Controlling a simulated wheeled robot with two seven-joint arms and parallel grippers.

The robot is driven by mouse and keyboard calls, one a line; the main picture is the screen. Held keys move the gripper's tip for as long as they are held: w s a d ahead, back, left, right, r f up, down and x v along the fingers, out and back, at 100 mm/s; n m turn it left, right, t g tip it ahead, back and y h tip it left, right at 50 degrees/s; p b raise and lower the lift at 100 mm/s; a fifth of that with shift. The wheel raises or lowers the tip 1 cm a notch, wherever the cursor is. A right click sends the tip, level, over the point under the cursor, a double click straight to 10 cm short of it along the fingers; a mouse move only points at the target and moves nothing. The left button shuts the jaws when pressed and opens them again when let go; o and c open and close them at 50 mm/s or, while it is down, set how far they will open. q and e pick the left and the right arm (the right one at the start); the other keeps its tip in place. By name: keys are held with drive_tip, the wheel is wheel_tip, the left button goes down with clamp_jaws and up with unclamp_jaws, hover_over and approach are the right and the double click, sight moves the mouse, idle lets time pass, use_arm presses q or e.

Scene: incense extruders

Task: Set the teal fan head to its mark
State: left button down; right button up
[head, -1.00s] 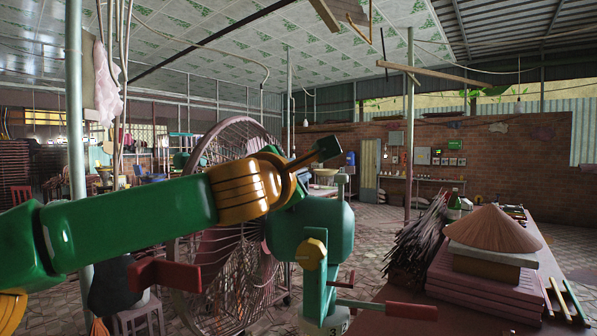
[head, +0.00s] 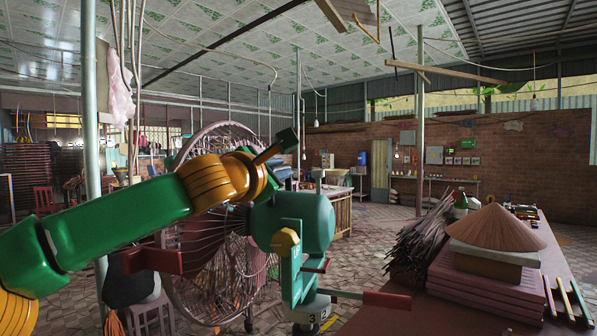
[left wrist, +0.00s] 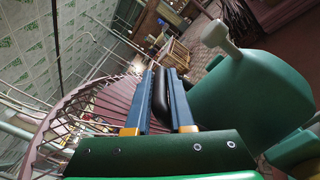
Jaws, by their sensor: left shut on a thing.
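The teal fan head (head: 303,222) stands in the middle of the head view, on a teal upright above a pale numbered collar (head: 311,313) where a 3 and a 2 show. Its wire cage (head: 208,290) is to the left, partly behind my left arm. In the left wrist view, my left gripper (left wrist: 165,75) has its blue fingers shut on a black grip (left wrist: 166,93), with the teal housing (left wrist: 250,95) close on the right. My right gripper is not in view.
Red bars (head: 387,300) stick out near the fan stand. A stool (head: 148,312) stands at left. Tiled floor lies open behind the fan.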

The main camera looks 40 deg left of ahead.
use_arm(q)
drive_tip(key=shift+a+f, duration=0.2)
drive_tip(key=shift+s+a+f+n+b, duration=0.3)
drive_tip(key=shift+a+f+n+b, duration=0.2)
drive_tip(key=shift+a+f+b, duration=0.25)
drive_tip(key=shift+r+b, duration=0.1)
drive_tip(key=shift+b, duration=0.2)
drive_tip(key=shift+a+r+n, duration=0.1)
drive_tip(key=shift+n, duration=0.2)
drive_tip(key=c, duration=0.8)
unclamp_jaws()
drive_tip(key=shift+c, duration=0.2)
drive_tip(key=shift+o, duration=0.2)
drive_tip(key=shift+w, duration=0.1)
